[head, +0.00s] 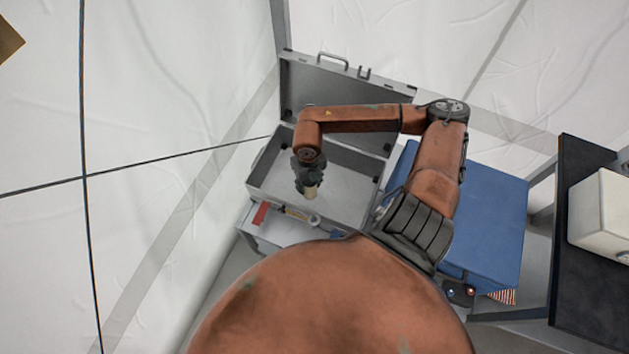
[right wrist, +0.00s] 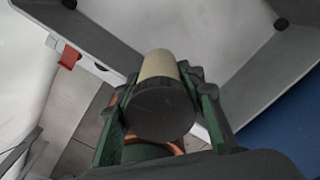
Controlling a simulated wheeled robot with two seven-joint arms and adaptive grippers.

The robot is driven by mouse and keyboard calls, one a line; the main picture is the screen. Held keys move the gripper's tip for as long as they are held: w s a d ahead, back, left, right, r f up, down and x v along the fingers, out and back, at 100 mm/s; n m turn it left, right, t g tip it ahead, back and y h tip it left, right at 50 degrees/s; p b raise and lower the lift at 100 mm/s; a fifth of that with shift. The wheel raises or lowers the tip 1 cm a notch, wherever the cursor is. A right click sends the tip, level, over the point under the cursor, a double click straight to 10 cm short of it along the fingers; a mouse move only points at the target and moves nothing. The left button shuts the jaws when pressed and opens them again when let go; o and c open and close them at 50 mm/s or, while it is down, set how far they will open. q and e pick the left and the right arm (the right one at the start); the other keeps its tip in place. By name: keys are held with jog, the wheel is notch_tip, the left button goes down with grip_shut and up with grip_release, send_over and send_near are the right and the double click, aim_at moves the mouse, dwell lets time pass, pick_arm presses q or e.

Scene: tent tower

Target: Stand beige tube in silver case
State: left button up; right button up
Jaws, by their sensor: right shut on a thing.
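The beige tube (head: 311,192) is in my right gripper (head: 307,178), which is over the open silver case (head: 345,200). In the right wrist view my right gripper (right wrist: 165,105) is shut on the beige tube (right wrist: 160,66), one finger on each side, with the tube's dark round end toward the camera. The silver case (right wrist: 225,95) shows behind it, its inside empty where visible. In the head view the tube points downward; whether it touches the case floor I cannot tell. My right arm hides part of the case and its raised lid. My left gripper is not in view.
A blue box (head: 490,215) stands right of the case. A red item (head: 260,214) and a pale item (head: 300,215) lie in front of the case. A dark table (head: 575,290) with a cream box (head: 602,215) is at the far right. White tent walls stand close behind and left.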

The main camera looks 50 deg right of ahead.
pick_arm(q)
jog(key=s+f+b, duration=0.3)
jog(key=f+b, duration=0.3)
pick_arm(e)
jog(key=w+d+f+m+b, duration=0.1)
jog(key=w+d+f+m, duration=0.1)
jog(key=w+f, duration=0.2)
jog(key=w+d+f+m, duration=0.1)
jog(key=w+f+m, duration=0.1)
jog(key=w+f, duration=0.2)
jog(key=w+d+f+m+b, duration=0.1)
jog(key=w+d+f, duration=0.1)
jog(key=w+f, duration=0.3)
jog(key=shift+d+f+m+b, duration=0.15)
jog(key=shift+d+f+m, duration=0.05)
jog(key=shift+f, duration=0.25)
jog(key=shift+d+f+m+b, duration=0.15)
jog(key=shift+f+m, duration=0.05)
jog(key=shift+f, duration=0.45)
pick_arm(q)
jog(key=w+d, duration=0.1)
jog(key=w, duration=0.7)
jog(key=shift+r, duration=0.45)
pick_arm(e)
jog(key=shift+r, duration=0.1)
